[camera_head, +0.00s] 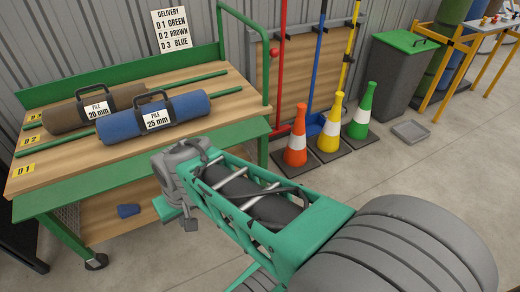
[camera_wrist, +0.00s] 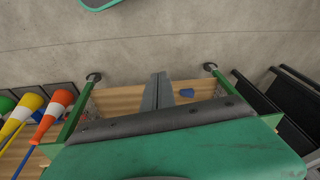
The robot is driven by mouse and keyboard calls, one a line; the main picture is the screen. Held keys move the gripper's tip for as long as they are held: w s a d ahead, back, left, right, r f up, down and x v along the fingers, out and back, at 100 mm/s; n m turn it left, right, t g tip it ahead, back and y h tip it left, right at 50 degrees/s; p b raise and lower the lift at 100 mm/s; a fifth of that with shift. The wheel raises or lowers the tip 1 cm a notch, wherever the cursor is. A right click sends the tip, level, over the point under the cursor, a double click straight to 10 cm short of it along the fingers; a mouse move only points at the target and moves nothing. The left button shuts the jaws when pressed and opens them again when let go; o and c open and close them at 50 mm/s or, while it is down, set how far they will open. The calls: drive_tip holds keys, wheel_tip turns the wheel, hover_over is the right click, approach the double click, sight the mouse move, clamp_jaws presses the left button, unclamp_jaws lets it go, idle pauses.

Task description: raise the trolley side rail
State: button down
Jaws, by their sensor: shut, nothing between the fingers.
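The trolley has a wooden deck (camera_head: 212,98) in a green frame. Its near-side green rail panel (camera_head: 75,185) runs along the front edge of the deck and slopes down and outward, not upright. My gripper (camera_head: 190,222) is just in front of this panel, right of its middle, pointing down, and partly hidden by my wrist. In the wrist view my gripper (camera_wrist: 158,92) shows its two fingers shut together and empty, against the wooden lower shelf (camera_wrist: 120,100). I cannot tell whether it touches the panel.
A brown roll (camera_head: 70,115) and a blue roll (camera_head: 125,127) lie on the deck. A small blue item (camera_head: 128,210) is on the lower shelf. Orange (camera_head: 295,150), yellow (camera_head: 329,138) and green (camera_head: 361,122) cones stand to the right. The floor at right is mostly clear.

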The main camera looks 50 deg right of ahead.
drive_tip(key=w+d+f+m+t+y+b, duration=0.1)
drive_tip(key=w+d+f+m+t+y, duration=0.4)
drive_tip(key=w+f+m, duration=0.7)
drive_tip(key=s+d+m+t+h, duration=0.3)
drive_tip(key=d+m+t+h, duration=0.15)
drive_tip(key=d+m, duration=0.8)
drive_tip(key=s+d+m+t+h, duration=0.3)
drive_tip(key=d+m+h, duration=0.3)
drive_tip(key=d+m, duration=0.7)
drive_tip(key=w+d+r+b, duration=0.1)
drive_tip(key=w+d, duration=0.1)
drive_tip(key=w, duration=0.7)
drive_tip(key=shift+d+r+m+b, duration=0.15)
drive_tip(key=shift+r+m+b, duration=0.15)
drive_tip(key=shift+r+m, duration=0.1)
